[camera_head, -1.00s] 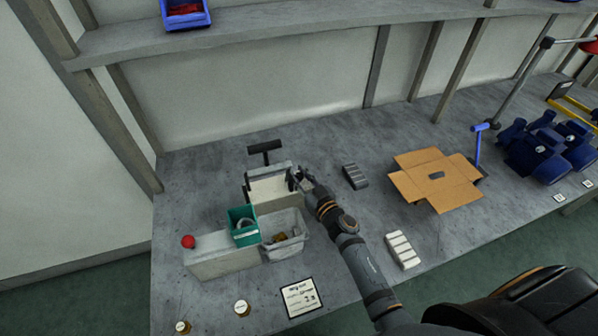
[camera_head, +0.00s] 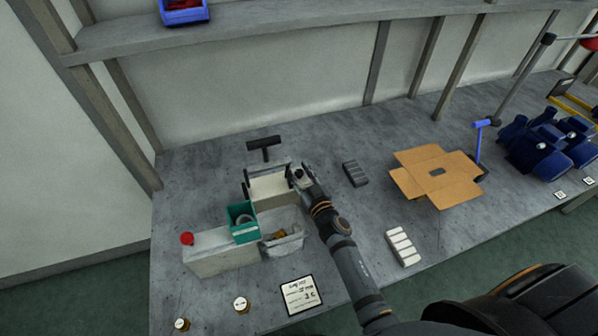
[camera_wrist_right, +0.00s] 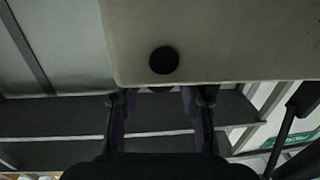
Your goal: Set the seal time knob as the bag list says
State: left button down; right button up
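The bag sealer (camera_head: 270,187) is a cream box with a black T-handle standing on the grey bench. My right gripper (camera_head: 296,178) is at the right side of the sealer. In the right wrist view, a round black knob (camera_wrist_right: 164,60) is on the cream face, above the fingertips in the picture. The right gripper's fingers (camera_wrist_right: 160,100) are apart, with a small dark part partly visible between them at the panel's edge. I cannot tell whether they touch it. The bag list (camera_head: 299,295) is a white card at the bench front; its writing is too small to read surely. My left gripper is out of view.
A green bin (camera_head: 242,222) and a grey tray (camera_head: 284,235) stand in front of the sealer. A red button (camera_head: 187,239) tops a pale block at left. An open carton (camera_head: 437,188), a dark ribbed block (camera_head: 355,173) and a white one (camera_head: 402,247) lie right.

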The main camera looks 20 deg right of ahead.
jog(key=shift+s, duration=0.1)
jog(key=s, duration=0.4)
jog(key=s+d, duration=0.1)
jog(key=s, duration=0.6)
jog(key=shift+s+d, duration=0.25)
jog(key=shift+s, duration=0.1)
